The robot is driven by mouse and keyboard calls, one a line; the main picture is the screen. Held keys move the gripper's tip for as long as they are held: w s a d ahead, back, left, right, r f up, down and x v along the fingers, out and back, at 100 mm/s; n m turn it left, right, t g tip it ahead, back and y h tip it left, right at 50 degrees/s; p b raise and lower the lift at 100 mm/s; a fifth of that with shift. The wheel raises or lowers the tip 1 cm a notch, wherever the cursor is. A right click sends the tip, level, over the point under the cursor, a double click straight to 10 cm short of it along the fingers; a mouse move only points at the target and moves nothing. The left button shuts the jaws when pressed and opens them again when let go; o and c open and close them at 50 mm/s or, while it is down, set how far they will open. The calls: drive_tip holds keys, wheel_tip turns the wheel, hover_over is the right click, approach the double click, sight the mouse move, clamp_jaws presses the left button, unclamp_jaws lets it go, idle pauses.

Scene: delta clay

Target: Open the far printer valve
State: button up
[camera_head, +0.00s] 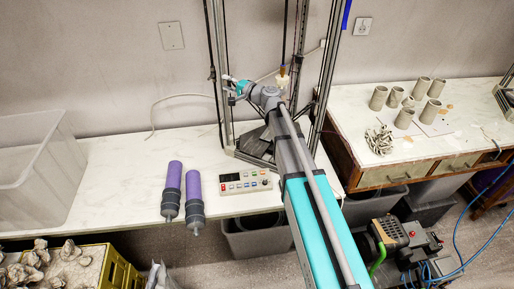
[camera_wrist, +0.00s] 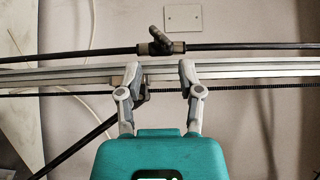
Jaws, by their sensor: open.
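A dark valve (camera_wrist: 160,42) with an angled handle sits on a black hose in the wrist view. It lies just beyond my gripper (camera_wrist: 159,73), roughly in line with the gap between the fingers, and apart from them. In the head view the same hose seems to run down the left side of the printer frame, with a small dark fitting (camera_head: 212,73) on it. My gripper (camera_head: 233,90) is beside that frame, partly hidden by my wrist. The fingers are open and hold nothing. Whether the valve is open or closed cannot be told.
A metal rail (camera_wrist: 250,68) crosses behind the fingertips. The printer's right upright (camera_head: 325,80) stands close to my arm. A control box (camera_head: 245,181) and purple cylinders (camera_head: 173,180) lie on the white table (camera_head: 120,160). Clay cups (camera_head: 379,98) stand on the right table.

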drive_tip(key=s+d+f+n+g+h, duration=0.3)
drive_tip(key=s+f, duration=0.3)
drive_tip(key=s, duration=0.4)
drive_tip(key=s+d+f+n+g+h, duration=0.3)
drive_tip(key=s+d+f+g+h, duration=0.1)
drive_tip(key=s, duration=0.6)
wheel_tip(320, 180, down, 4)
drive_tip(key=shift+s+d+r+n+g+p, duration=0.25)
drive_tip(key=shift+d+n+g+p, duration=0.3)
drive_tip(key=shift+d, duration=0.5)
